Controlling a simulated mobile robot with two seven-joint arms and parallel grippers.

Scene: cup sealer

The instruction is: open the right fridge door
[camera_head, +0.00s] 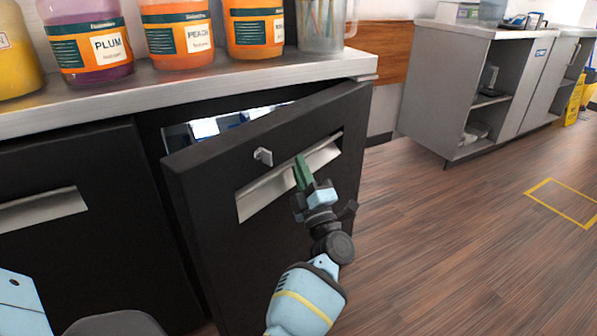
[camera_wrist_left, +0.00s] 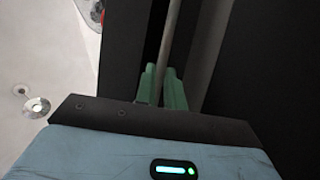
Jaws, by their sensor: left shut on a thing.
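The right fridge door (camera_head: 275,225) is black and stands partly open, with a lit gap along its top. It has a recessed silver handle (camera_head: 262,197) and a small lock (camera_head: 263,156). My left gripper (camera_head: 302,172) has its green fingers at the handle, near the handle's middle. In the left wrist view the green fingers (camera_wrist_left: 163,88) are closed around the handle's thin edge (camera_wrist_left: 170,45). The left fridge door (camera_head: 75,230) is shut. My right gripper is not in view.
Jars of plum (camera_head: 92,45), peach (camera_head: 178,40) and other syrups stand on the steel counter (camera_head: 170,87) above. A clear pitcher (camera_head: 321,25) stands at its right end. A grey cabinet (camera_head: 480,90) is at the back right. The wooden floor (camera_head: 450,250) to the right is clear.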

